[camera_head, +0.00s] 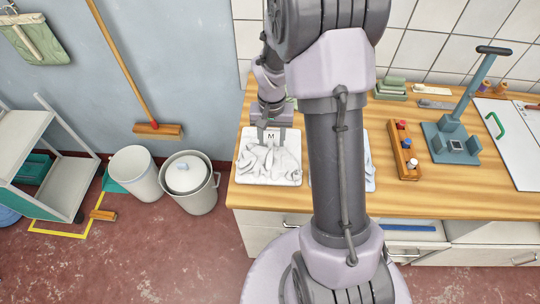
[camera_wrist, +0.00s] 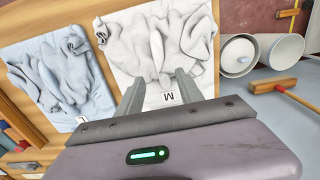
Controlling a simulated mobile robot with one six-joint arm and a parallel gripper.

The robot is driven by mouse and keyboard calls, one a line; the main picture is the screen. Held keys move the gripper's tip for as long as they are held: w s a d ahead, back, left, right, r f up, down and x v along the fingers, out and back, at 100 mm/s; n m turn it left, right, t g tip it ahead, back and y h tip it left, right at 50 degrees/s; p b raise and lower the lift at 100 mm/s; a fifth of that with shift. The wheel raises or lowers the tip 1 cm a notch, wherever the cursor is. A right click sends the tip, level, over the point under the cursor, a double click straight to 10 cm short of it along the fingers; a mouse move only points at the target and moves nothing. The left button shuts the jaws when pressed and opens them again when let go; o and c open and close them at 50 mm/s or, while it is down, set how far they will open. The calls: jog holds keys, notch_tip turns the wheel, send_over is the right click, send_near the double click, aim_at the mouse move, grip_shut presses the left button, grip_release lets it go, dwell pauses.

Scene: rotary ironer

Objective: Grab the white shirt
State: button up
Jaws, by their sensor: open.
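The white shirt (camera_head: 270,160) lies crumpled on a flat white board (camera_head: 250,178) marked "M" at the left end of the wooden counter. It also shows in the wrist view, where the shirt (camera_wrist: 150,45) lies beyond my fingertips. My gripper (camera_head: 271,135) is over the back part of the board, near the "M" label. In the wrist view my gripper (camera_wrist: 160,82) is open, its fingers apart with nothing held. The fingertips overlap the shirt's near edge in that view. I cannot tell whether they touch the cloth.
A light blue shirt (camera_wrist: 58,72) lies on another board marked "L"; my arm mostly hides it in the head view. A wooden holder (camera_head: 404,150) and a blue-grey press (camera_head: 452,140) stand farther right. Bins (camera_head: 190,183) stand on the floor left of the counter (camera_head: 440,195).

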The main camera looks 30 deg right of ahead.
aim_at(270, 150)
jog(key=f, duration=0.1)
jog(key=f+b, duration=0.1)
jog(key=f, duration=0.2)
jog(key=shift+a+f+b, duration=0.25)
jog(key=shift+f+b, duration=0.05)
jog(key=shift+f, duration=0.1)
jog(key=shift+r, duration=0.15)
grip_shut()
